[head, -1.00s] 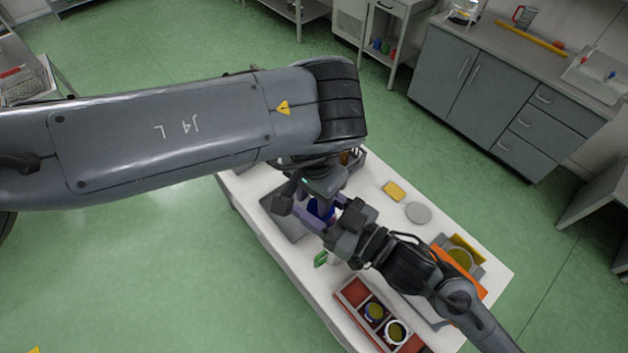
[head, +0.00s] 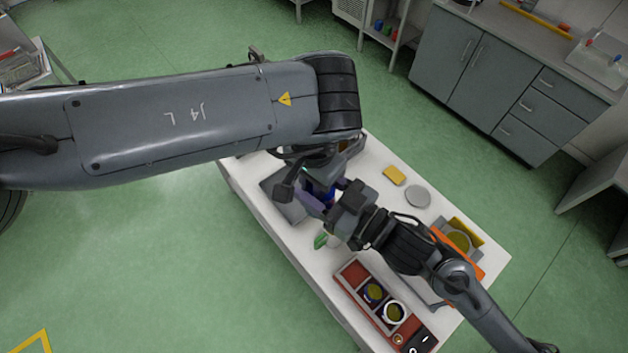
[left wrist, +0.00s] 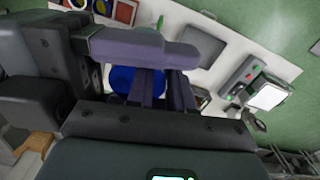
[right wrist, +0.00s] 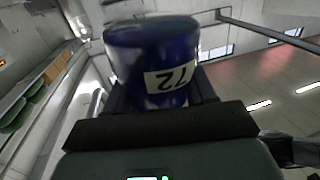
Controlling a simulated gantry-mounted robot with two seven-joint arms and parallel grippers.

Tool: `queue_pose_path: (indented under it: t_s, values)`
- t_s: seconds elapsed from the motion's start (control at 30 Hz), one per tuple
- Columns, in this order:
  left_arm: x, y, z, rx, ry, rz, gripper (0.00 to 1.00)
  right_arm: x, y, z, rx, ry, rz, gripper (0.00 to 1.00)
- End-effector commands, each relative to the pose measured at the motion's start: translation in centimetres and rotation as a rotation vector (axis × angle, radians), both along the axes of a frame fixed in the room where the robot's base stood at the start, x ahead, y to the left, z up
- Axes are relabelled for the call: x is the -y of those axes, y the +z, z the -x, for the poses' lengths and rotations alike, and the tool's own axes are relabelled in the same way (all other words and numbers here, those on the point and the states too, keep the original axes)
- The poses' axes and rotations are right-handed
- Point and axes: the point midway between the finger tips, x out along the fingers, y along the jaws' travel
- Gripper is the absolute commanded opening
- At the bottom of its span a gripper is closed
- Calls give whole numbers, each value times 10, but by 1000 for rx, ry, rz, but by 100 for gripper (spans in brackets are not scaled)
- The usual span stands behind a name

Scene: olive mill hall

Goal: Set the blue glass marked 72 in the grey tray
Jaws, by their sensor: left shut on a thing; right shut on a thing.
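The blue glass (right wrist: 150,50) fills the upper middle of the right wrist view, its white label reading 72 upside down in that picture. It also shows between purple fingers in the left wrist view (left wrist: 122,80), and only a small part shows in the head view (head: 326,188). My left gripper (head: 316,194) and my right gripper (head: 334,194) meet at this glass, both shut on it. A grey flat piece, apparently the grey tray (head: 274,186), lies on the table beside and partly behind my left gripper. The glass's base is hidden.
A red compartment box (head: 352,275) with round containers stands near the front of the white table. A green object (head: 321,241) lies near the grippers. A yellow block (head: 394,176) and a grey disc (head: 418,196) lie at the back. An orange item (head: 470,265) sits right.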

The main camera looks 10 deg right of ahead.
Motion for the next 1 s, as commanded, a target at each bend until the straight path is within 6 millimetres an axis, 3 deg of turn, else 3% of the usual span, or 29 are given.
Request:
queue_pose_path:
  t_s: [0.07, 0.1, 0.27, 0.63, 1.0]
  values:
    - [1, 1, 0, 0, 2, 3, 0, 0, -1, 0, -1, 0, 1, 24]
    - [1, 1, 0, 0, 2, 3, 0, 0, -1, 0, -1, 1, 1, 60]
    - [1, 1, 0, 1, 2, 3, 0, 0, -1, 0, -1, 1, 1, 84]
    - [0, 1, 0, 0, 2, 1, 0, 3, -2, 1, 14, 7, 13, 85]
    - [0, 1, 0, 0, 2, 1, 0, 34, -10, 29, 237, 134, 176, 85]
